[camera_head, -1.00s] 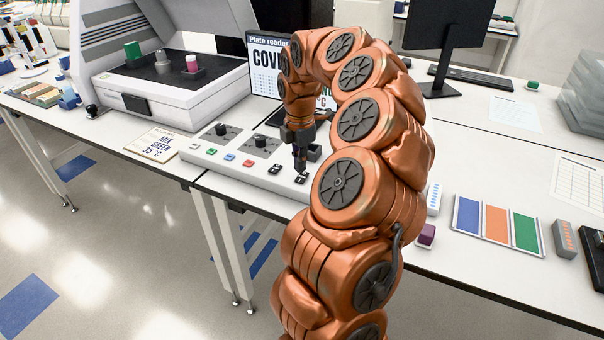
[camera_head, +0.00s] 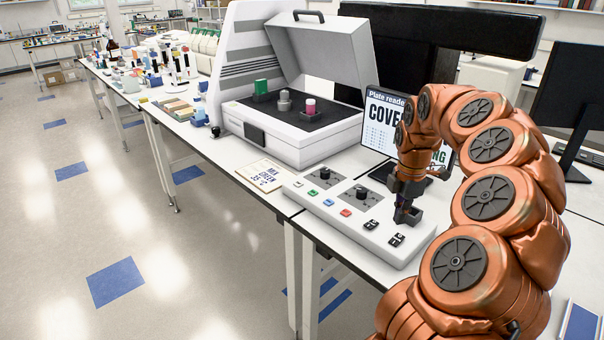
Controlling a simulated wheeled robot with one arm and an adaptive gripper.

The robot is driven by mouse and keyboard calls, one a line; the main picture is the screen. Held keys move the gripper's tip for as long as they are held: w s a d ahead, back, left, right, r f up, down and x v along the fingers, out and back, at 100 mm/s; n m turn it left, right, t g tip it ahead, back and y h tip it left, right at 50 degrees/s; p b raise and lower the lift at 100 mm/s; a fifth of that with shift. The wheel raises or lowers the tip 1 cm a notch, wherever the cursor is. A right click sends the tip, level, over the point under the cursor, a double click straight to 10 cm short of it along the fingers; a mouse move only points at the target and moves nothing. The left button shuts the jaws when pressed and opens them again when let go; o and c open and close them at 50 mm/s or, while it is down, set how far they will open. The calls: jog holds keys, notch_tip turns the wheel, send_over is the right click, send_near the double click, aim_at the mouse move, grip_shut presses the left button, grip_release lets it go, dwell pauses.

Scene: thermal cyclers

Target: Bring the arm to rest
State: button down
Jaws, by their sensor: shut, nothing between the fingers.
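My copper-coloured arm rises on the right side of the head view, arches over and hangs down above the bench. My gripper (camera_head: 405,214) is shut and empty. It points down over the right part of the white control panel (camera_head: 333,216), close to its rocker switches. I cannot tell whether the fingertips touch the panel. The panel carries two black knobs and several coloured buttons.
An open-lidded white machine (camera_head: 293,125) stands behind the panel, with green, grey and pink items inside. A sign card (camera_head: 261,176) lies left of the panel. A plate reader screen (camera_head: 383,117) and dark monitor (camera_head: 572,92) stand behind my arm. Open floor (camera_head: 150,250) lies left.

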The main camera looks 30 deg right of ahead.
jog(key=s+a+r+m, duration=0.2)
jog(key=s+a+r, duration=0.1)
jog(key=a, duration=0.9)
jog(key=s+a+r+m, duration=0.2)
jog(key=a+m, duration=0.1)
jog(key=a, duration=0.8)
jog(key=s+a+f+m, duration=0.2)
jog(key=s+a+m, duration=0.1)
jog(key=s, duration=0.3)
jog(key=s+a+f+m+g, duration=0.1)
jog(key=s+a+m, duration=0.2)
jog(key=s, duration=0.3)
jog(key=s+a+f+m, duration=0.2)
jog(key=s+a+m, duration=0.1)
jog(key=s, duration=0.3)
jog(key=shift+s+a+f+m+g, duration=0.3)
jog(key=shift+s+f+m+g, duration=0.1)
jog(key=shift+m, duration=0.3)
jog(key=c, duration=1.9)
grip_release()
jog(key=shift+r, duration=0.1)
